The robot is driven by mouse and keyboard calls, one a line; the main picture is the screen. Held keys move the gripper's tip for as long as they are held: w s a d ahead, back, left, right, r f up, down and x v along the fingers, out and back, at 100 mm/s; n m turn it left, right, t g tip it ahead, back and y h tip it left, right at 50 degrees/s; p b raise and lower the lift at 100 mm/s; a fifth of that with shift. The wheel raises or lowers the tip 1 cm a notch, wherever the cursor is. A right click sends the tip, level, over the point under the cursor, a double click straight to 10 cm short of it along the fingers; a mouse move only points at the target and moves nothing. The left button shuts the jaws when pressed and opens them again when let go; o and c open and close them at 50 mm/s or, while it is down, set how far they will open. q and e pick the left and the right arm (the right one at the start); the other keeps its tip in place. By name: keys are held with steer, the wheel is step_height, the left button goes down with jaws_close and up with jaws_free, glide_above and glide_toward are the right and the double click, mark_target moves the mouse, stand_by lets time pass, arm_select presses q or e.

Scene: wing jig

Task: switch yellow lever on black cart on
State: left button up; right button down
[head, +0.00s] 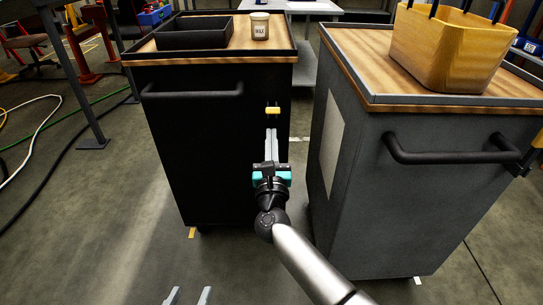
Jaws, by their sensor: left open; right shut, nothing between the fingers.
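The black cart (200,150) stands left of centre with its dark front facing me. The small yellow lever (272,110) is on its front panel near the right edge, below the wooden top. My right gripper (271,131) is shut and empty, its fingers pointing up at the lever from just below. I cannot tell whether the fingertips touch the lever. My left gripper (188,294) shows only its two fingertips at the bottom edge, spread apart and empty, well below the lever.
A grey cart (400,190) with a yellow basket (445,50) stands close on the right, a narrow gap between the carts. A black tray (193,38) and a labelled cup (260,27) sit on the black cart. Its bar handle (192,93) sticks out. Cables lie on the left floor.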

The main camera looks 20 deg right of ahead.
mark_target(273, 111)
arm_select(q)
steer(key=shift+a+g+y, duration=0.3)
steer(key=shift+a+g, duration=0.05)
steer(key=shift+g, duration=0.05)
arm_select(e)
steer(key=r, duration=0.1)
steer(key=w+r, duration=0.1)
steer(key=shift+w+d+r, duration=0.15)
steer(key=shift+d+r, duration=0.05)
steer(key=shift+r, duration=0.15)
arm_select(q)
steer(key=shift+s+p, duration=0.1)
steer(key=shift+p, duration=0.2)
